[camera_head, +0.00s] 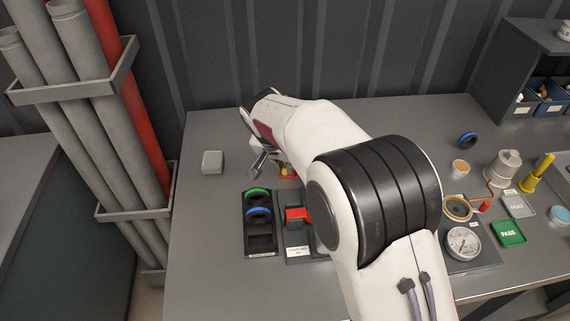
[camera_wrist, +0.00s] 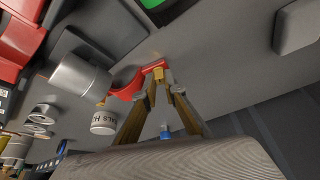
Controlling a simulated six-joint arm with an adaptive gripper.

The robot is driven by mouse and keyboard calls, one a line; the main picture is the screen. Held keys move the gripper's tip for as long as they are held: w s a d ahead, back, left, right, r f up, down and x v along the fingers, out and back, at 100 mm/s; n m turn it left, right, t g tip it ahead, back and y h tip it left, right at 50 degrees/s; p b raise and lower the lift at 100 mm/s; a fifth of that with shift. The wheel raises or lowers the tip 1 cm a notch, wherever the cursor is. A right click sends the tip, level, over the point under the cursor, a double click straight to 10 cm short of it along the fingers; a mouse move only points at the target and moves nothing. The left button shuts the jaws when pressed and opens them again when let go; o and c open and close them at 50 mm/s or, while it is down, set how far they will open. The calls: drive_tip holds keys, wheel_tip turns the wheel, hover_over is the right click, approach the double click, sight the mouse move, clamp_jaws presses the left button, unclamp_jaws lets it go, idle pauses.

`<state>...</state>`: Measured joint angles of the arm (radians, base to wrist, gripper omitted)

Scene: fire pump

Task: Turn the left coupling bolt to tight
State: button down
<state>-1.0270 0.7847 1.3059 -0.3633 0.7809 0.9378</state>
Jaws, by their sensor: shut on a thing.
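My gripper (camera_wrist: 160,90) points at the pump parts on the bench, its two fingers closing around a small brass-yellow piece, which looks like the left coupling bolt (camera_wrist: 158,74). A red bar (camera_wrist: 151,68) lies right at the bolt, joined to a curved red part (camera_wrist: 125,88) beside a silver cylinder (camera_wrist: 80,77). In the head view my gripper (camera_head: 262,160) shows partly beyond the tray, and a bit of the red and yellow part (camera_head: 287,169) shows next to it. My arm hides most of the pump there. The bolt's turn angle cannot be read.
A black tray (camera_head: 261,241) holds a green ring (camera_head: 257,192) and a blue ring (camera_head: 259,214). A red block (camera_head: 298,213) sits beside it. A grey box (camera_head: 212,162) stands left. A gauge (camera_head: 462,243) and a green PASS card (camera_head: 508,233) lie right. Pipes stand left of the bench.

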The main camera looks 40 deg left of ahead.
drive_tip(key=shift+a+m+h, duration=0.1)
drive_tip(key=shift+m+h, duration=0.4)
drive_tip(key=shift+m, duration=0.9)
drive_tip(key=c, duration=2.4)
unclamp_jaws()
drive_tip(key=shift+n, duration=0.4)
drive_tip(key=shift+d+n+y, duration=0.2)
drive_tip(key=shift+n+y, duration=0.7)
drive_tip(key=shift+n, duration=1.1)
drive_tip(key=shift+n, duration=0.4)
